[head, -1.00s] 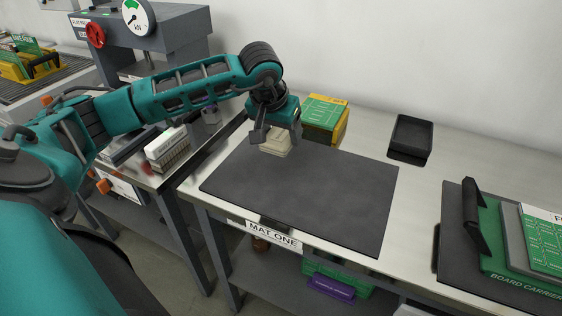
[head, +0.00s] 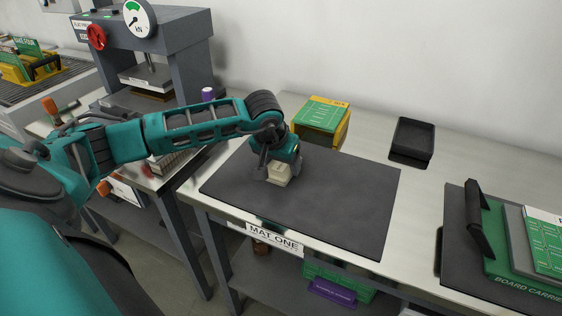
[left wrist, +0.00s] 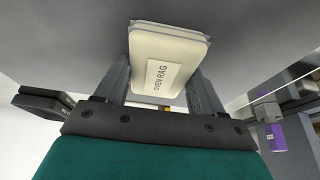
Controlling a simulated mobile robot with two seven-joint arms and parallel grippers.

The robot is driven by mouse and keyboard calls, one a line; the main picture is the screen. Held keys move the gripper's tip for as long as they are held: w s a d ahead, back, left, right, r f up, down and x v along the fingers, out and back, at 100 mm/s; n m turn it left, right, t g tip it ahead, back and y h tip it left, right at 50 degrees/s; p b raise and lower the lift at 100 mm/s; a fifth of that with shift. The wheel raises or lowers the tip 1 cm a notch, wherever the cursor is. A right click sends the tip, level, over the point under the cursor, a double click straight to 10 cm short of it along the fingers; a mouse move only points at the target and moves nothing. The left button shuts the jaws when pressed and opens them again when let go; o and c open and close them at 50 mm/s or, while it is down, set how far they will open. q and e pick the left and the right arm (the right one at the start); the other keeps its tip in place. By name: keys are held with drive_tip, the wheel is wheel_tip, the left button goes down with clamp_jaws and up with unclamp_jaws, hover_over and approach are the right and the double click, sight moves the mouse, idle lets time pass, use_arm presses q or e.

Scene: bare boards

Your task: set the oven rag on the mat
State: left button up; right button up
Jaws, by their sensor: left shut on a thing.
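The oven rag (head: 279,174) is a cream folded block. In the left wrist view the rag (left wrist: 167,62) shows its "OVEN RAG" label. My left gripper (head: 276,166) is shut on it, with one finger on each side in the left wrist view (left wrist: 163,85). The mat (head: 330,205) is a dark grey sheet on the steel bench, above a "MAT ONE" label. The rag is over the mat's left part, low; I cannot tell whether it touches the mat. My right gripper is not in view.
A yellow box with a green board (head: 322,118) stands behind the mat. A black tray (head: 411,140) lies at the back right. A green board carrier (head: 510,255) sits on another dark mat at the right. The first mat's middle and right are clear.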

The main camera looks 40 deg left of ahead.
use_arm(q)
drive_tip(key=o, duration=0.9)
drive_tip(key=shift+o, duration=0.2)
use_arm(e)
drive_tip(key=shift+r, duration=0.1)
use_arm(q)
drive_tip(key=shift+r, duration=0.15)
drive_tip(key=shift+r+p, duration=0.3)
drive_tip(key=v, duration=1.1)
drive_tip(key=shift+s+p, duration=0.25)
drive_tip(key=shift+p, duration=0.2)
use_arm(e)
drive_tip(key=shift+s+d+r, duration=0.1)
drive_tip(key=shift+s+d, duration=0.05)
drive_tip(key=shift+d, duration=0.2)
use_arm(q)
drive_tip(key=shift+d+r, duration=0.1)
drive_tip(key=shift+r, duration=0.05)
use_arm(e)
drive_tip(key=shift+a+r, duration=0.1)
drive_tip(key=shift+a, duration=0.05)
